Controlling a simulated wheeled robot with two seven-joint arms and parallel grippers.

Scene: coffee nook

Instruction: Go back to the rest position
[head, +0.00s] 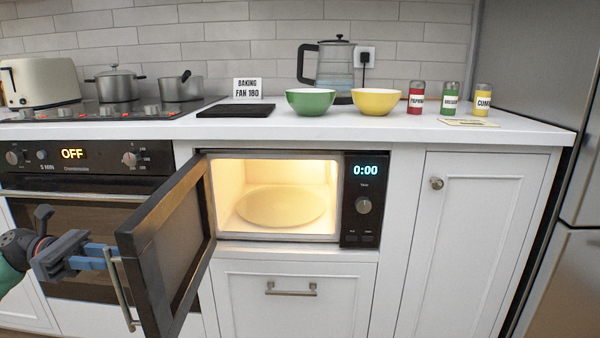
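The microwave (365,200) is built into the counter front. Its door (165,250) stands wide open to the left, and the lit inside with a round turntable (280,207) is empty. The display reads 0:00. My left gripper (112,258) reaches in from the left, its blue fingers at the upper end of the door handle (122,295). The fingers overlap the handle in the picture; I cannot tell whether they are closed on it or only beside it. My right gripper is not in view.
On the counter (350,127) stand a green bowl (310,101), a yellow bowl (377,101), a kettle (335,68), several spice jars (450,97) and a dark board (236,110). The oven (85,165) is behind my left gripper. The open door juts outward.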

